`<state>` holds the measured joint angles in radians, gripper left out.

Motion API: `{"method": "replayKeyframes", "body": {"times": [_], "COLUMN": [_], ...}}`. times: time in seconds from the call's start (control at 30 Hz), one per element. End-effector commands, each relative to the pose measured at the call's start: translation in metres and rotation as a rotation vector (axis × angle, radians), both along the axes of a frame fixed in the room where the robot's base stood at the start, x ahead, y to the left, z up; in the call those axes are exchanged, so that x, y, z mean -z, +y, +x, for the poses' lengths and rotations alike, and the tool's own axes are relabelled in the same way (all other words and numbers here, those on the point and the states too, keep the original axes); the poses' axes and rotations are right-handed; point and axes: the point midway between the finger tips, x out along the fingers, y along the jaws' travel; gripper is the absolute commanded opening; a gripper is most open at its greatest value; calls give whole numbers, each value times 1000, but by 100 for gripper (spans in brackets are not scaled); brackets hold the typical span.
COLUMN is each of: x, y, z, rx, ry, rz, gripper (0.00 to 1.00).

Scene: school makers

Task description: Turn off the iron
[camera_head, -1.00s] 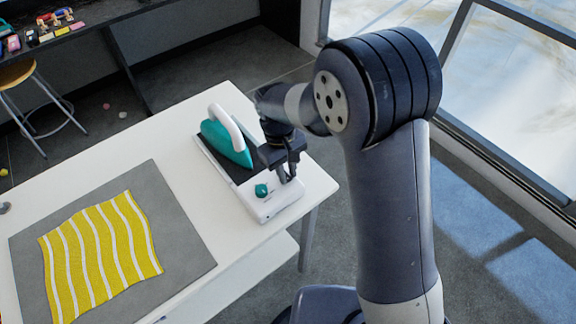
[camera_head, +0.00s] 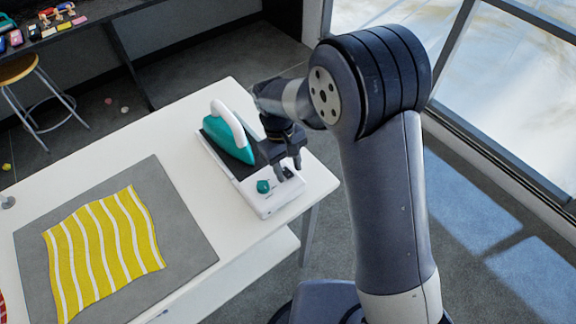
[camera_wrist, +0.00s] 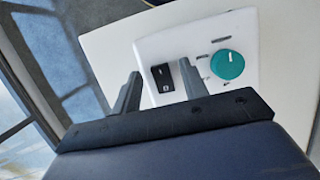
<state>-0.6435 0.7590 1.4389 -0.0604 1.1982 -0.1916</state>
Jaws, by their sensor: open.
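The teal iron (camera_head: 228,137) with a white handle rests on the dark plate of its white base (camera_head: 268,207) on the table. The base's front end carries a teal knob (camera_head: 263,187) and a black rocker switch (camera_head: 287,172). In the wrist view the switch (camera_wrist: 162,78) lies between the fingertips of my gripper (camera_wrist: 160,80), and the teal knob (camera_wrist: 227,65) is to the right. My gripper (camera_head: 288,172) is open and empty, pointing down over the switch. I cannot tell whether the fingers touch the base.
A yellow striped cloth (camera_head: 103,250) lies on a grey mat (camera_head: 185,225) left of the iron on the white table (camera_head: 155,135). A stool (camera_head: 30,85) and a dark bench with small items stand at the back left. A window is at the right.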

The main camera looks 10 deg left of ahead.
Motion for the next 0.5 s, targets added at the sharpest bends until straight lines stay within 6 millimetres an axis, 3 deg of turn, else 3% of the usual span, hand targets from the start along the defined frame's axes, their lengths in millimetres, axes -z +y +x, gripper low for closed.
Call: {"method": "replayKeyframes", "body": {"times": [0.17, 0.5], "x": [-15, -80], "y": [4, 17], "z": [4, 15], "rx": [0, 0], "ry": [-4, -5], "rz": [3, 4], "gripper": [42, 42]}}
